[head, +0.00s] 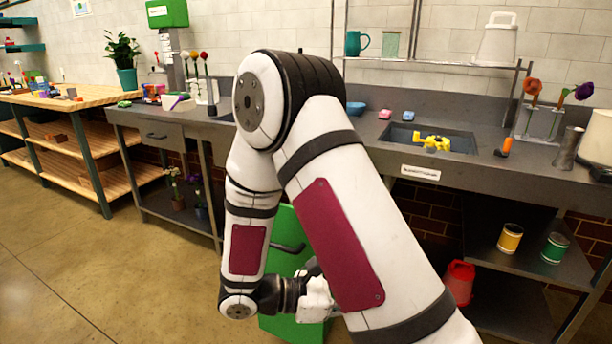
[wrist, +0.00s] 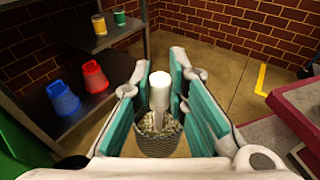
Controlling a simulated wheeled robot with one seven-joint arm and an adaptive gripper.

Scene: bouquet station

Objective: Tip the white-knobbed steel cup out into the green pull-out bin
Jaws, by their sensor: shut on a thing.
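The steel cup (wrist: 158,147) shows in the wrist view as a dark grey mesh-like vessel with pale bits inside. Its white knob (wrist: 160,90) stands up between the teal finger pads of my gripper (wrist: 158,78), which is shut on it. In the head view my gripper (head: 316,300) is low in front of the counter and mostly hidden by my arm, and the cup is not visible. The green pull-out bin (head: 283,328) is under the counter, partly behind my arm and beside my gripper. A green surface, likely the bin, edges the wrist view (wrist: 18,150) at left. The bin's inside is not seen.
The grey counter (head: 425,180) has a sink with a yellow object (head: 432,143). On the lower shelves are a yellow can (head: 510,238), a green can (head: 555,248) and a red bucket (head: 459,283). A blue bucket (wrist: 63,97) shows too. The floor (head: 70,270) is clear at left.

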